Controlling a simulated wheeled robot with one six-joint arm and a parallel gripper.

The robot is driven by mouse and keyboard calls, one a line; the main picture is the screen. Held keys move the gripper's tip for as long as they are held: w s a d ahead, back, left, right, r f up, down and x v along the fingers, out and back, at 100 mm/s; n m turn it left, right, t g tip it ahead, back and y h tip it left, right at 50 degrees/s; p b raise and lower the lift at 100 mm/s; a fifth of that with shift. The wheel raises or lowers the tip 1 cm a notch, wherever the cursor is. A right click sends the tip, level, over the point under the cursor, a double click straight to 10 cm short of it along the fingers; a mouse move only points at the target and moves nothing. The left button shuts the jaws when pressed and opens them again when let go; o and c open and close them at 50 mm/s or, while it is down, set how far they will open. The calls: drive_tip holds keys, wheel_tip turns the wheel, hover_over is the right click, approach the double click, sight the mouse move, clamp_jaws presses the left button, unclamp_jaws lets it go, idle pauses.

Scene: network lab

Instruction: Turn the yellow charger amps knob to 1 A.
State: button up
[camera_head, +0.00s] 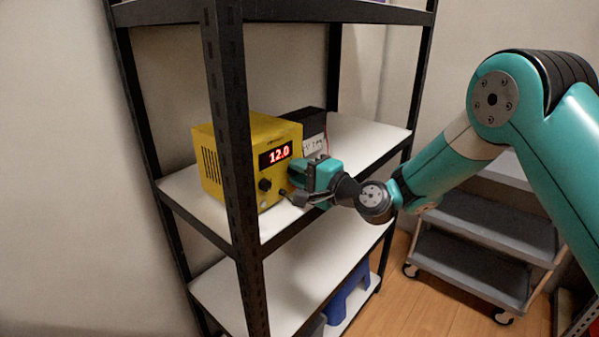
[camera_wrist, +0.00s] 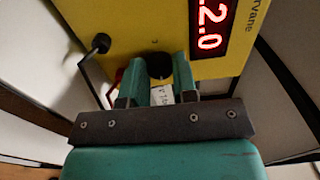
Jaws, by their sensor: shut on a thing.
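The yellow charger (camera_head: 222,150) stands on the shelf with a lit red display (camera_head: 275,155) reading 12.0. In the wrist view its yellow front (camera_wrist: 130,20) fills the top. My gripper (camera_head: 296,180) reaches the right part of the front panel. In the wrist view my gripper (camera_wrist: 159,76) is shut on a dark knob (camera_wrist: 158,65), with a finger on each side. The head view hides this knob behind the gripper. Its pointer and scale are not readable.
A black post (camera_head: 229,130) of the shelf rack stands in front of the charger. A dark box (camera_head: 305,122) stands behind it to the right. A black plug with a cable (camera_wrist: 101,43) sticks out beside the gripper. A grey cart (camera_head: 475,260) stands at right.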

drive_tip(key=o, duration=0.9)
drive_tip(key=shift+o, duration=0.2)
drive_tip(key=b+v, duration=0.7)
drive_tip(key=v, duration=1)
drive_tip(key=shift+d, duration=0.2)
drive_tip(key=shift+s, duration=0.1)
drive_tip(key=s+a+r+n+g+h+p, duration=0.1)
drive_tip(key=s+a+r+n+g+p, duration=0.25)
drive_tip(key=s+n, duration=0.3)
drive_tip(key=s+a+r+n+g+h+p, duration=0.25)
drive_tip(key=s+n+g, duration=0.25)
drive_tip(key=s, duration=0.3)
drive_tip(key=s+d+r+n+g+h+p, duration=0.2)
drive_tip(key=s+d+h, duration=0.4)
drive_tip(key=s+d, duration=0.3)
drive_tip(key=s+r+n+p, duration=0.1)
drive_tip(key=p, duration=0.1)
drive_tip(key=shift+s+d+p, duration=0.3)
drive_tip(key=shift+s+d, duration=0.05)
drive_tip(key=shift+s, duration=0.05)
